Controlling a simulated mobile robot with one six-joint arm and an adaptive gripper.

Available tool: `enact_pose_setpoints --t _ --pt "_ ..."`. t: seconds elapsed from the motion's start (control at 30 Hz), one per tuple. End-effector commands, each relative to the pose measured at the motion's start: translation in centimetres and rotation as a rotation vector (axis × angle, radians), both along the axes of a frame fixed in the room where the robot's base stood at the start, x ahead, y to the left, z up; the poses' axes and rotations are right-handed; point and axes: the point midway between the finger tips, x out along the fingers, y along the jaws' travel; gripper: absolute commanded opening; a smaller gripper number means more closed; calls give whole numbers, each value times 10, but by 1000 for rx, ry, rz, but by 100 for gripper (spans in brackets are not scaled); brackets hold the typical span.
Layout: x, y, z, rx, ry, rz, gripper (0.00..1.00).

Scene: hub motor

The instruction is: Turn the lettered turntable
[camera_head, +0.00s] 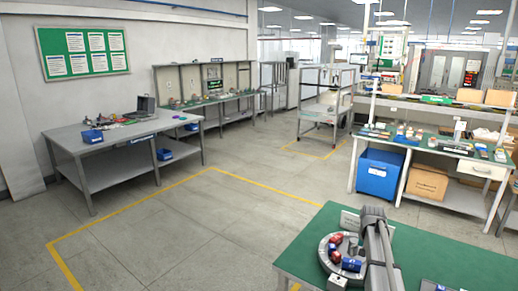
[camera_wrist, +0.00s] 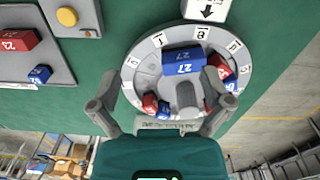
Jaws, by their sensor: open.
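The lettered turntable (camera_wrist: 148,50) is a round light-grey disc on the green table, with white letter tiles around its rim. In the wrist view a large blue block marked 27 (camera_wrist: 184,61) lies on its far part, with smaller red and blue blocks at the sides. A grey upright post (camera_wrist: 186,96) stands near its middle. My gripper (camera_wrist: 163,100) is open, its two fingers apart over the near side of the disc; contact cannot be told. In the head view the turntable (camera_head: 326,262) is partly hidden by my arm.
The green table (camera_head: 440,255) has free room to the right.

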Motion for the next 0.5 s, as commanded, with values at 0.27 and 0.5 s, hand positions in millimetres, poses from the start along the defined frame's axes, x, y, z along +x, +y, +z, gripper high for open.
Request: enact_pose_setpoints --t 0.27,0.5 --pt "-40 51 -19 0 0 88 99" --pt "-107 124 -49 1 1 235 99"
